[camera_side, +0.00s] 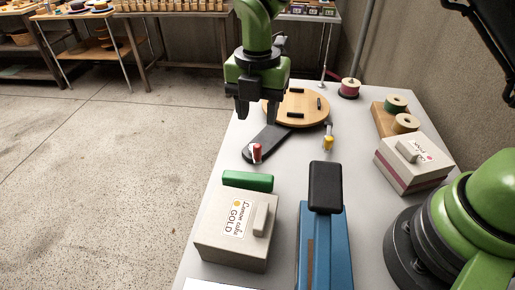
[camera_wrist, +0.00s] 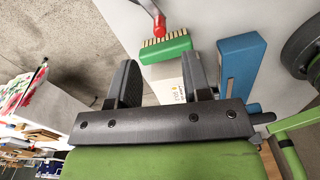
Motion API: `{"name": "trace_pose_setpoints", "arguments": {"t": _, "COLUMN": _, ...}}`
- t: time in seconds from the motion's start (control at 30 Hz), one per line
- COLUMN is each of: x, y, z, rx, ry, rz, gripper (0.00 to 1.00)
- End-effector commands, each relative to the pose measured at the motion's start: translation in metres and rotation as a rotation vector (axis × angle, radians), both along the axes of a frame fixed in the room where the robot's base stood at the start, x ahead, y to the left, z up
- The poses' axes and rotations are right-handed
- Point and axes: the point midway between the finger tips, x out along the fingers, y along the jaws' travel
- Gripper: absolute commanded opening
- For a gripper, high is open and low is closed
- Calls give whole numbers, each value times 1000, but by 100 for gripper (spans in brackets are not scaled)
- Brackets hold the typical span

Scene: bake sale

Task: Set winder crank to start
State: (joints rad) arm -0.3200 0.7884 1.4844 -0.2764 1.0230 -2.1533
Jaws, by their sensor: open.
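The winder has a round wooden disc (camera_side: 297,108) with several black pegs on top, standing toward the far part of the table in the side view. A dark flat crank arm (camera_side: 270,139) reaches from under the disc toward the near left. A red knob (camera_side: 257,151) stands upright near its outer end. A red part, probably this knob, shows at the top of the wrist view (camera_wrist: 159,24). A small yellow-tipped piece (camera_side: 328,143) stands right of the crank. My gripper (camera_side: 257,112) is open and empty, fingers pointing down, above the crank's left side and apart from the red knob.
A green brush (camera_side: 247,181) lies near the knob, with a white cake box (camera_side: 239,228) in front. A blue tool with a black top (camera_side: 325,230) stands beside it. Another box (camera_side: 413,163) and ribbon spools (camera_side: 396,104) are at right. The table's left edge is close.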

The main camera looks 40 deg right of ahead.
Motion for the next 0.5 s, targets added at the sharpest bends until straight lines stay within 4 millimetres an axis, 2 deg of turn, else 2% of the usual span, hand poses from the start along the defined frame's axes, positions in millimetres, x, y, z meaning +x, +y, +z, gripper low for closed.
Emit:
{"name": "trace_pose_setpoints", "arguments": {"t": 0.17, "x": -1, "y": 2, "z": -14, "rx": 0, "ry": 2, "rz": 37, "gripper": 44}}
{"name": "trace_pose_setpoints", "arguments": {"t": 0.5, "x": -1, "y": 1, "z": -76, "rx": 0, "ry": 2, "rz": 32, "gripper": 44}}
